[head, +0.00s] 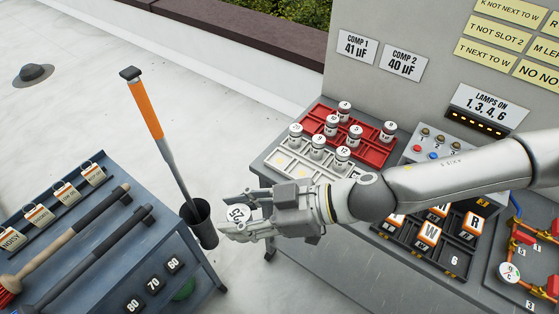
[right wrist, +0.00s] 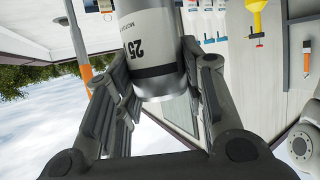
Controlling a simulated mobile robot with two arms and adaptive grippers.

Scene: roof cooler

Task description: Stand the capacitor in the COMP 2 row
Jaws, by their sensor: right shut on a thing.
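My right gripper (head: 238,220) is shut on a capacitor (head: 238,212), a short silver can with a white label. In the right wrist view the held capacitor (right wrist: 155,55) shows the number 25 upside down between the fingers. It is held in the air, left of the bench and clear of it. A COMP 2 sign (head: 403,64) reading 40 µF hangs on the grey cabinet. Below are a red tray (head: 375,154) and a white tray (head: 284,164), with several numbered capacitors standing in and around them. I cannot tell which row is COMP 2. My left gripper is out of view.
The COMP 1 sign (head: 357,46) reads 41 µF. My right arm crosses over the bench, hiding part of the white tray. A dark block tray (head: 455,262) stands in front of it. A blue tool cart (head: 150,250) and a black holder (head: 203,230) with an orange-handled tool stand left.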

